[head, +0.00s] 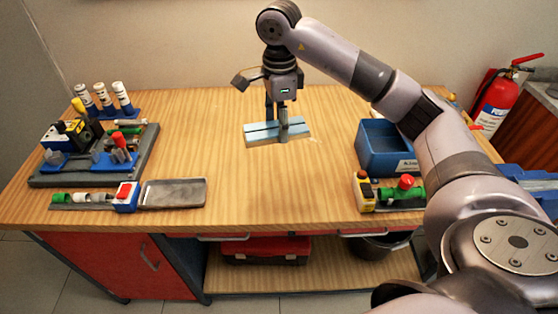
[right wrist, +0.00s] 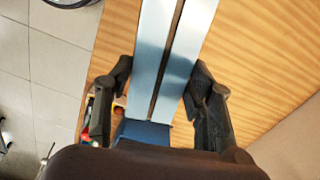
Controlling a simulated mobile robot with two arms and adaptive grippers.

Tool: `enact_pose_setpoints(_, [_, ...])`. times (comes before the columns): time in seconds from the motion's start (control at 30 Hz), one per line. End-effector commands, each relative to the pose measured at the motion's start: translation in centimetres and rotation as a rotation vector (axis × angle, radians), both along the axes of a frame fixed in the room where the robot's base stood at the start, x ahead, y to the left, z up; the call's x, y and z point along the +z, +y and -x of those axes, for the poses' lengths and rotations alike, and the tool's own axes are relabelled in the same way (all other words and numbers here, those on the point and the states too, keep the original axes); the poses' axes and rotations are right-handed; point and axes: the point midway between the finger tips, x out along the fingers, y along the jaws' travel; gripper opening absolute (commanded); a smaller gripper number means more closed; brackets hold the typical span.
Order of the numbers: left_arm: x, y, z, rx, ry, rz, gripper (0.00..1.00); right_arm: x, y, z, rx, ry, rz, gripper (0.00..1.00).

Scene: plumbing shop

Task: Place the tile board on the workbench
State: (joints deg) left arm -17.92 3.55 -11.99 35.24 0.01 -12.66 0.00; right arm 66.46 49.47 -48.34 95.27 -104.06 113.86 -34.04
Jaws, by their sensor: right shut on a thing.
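The tile board (head: 258,138) is a flat, pale blue-grey board with a dark groove along its length. It lies at the middle of the wooden workbench (head: 330,185), level, on or just above the top; I cannot tell if it touches. My right gripper (head: 277,124) points down over it, one finger on the near side and one on the far side, shut on the board. In the right wrist view the board (right wrist: 165,50) runs between the two fingers (right wrist: 160,95). My left gripper is not in view.
A grey tray of tools and fittings (head: 95,175) and a shallow metal tray (head: 173,193) stand on the left. A blue bin (head: 385,150) and a red-button valve fixture (head: 400,190) are on the right. Bare wood surrounds the board.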

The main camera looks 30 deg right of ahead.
Motion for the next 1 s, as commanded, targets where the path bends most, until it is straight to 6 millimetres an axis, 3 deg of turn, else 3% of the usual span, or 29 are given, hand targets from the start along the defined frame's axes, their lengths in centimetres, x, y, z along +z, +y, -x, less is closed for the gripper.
enact_pose_setpoints(0.03, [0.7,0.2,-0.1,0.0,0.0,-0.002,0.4,1.0,-0.5,-0.3,-0.076,0.0,0.0,0.15])
enact_pose_setpoints(0.13, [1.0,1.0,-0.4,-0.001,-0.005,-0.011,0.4,1.6,-1.2,-0.6,-0.179,0.0,-0.001,0.15])
enact_pose_setpoints(0.27, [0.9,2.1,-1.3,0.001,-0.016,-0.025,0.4,0.6,-1.5,-0.7,-0.227,0.003,0.0,0.15])
enact_pose_setpoints(0.5, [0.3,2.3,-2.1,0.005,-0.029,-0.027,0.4,-4.9,-1.4,-0.6,-0.226,0.007,-0.002,0.15])
enact_pose_setpoints(0.8, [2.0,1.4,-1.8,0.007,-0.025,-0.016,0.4,-11.9,-1.5,-0.6,-0.226,0.005,0.0,0.15])
enact_pose_setpoints(1.0, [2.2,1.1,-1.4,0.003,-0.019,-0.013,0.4,-13.9,-1.5,-0.8,-0.225,0.0,0.0,0.15])
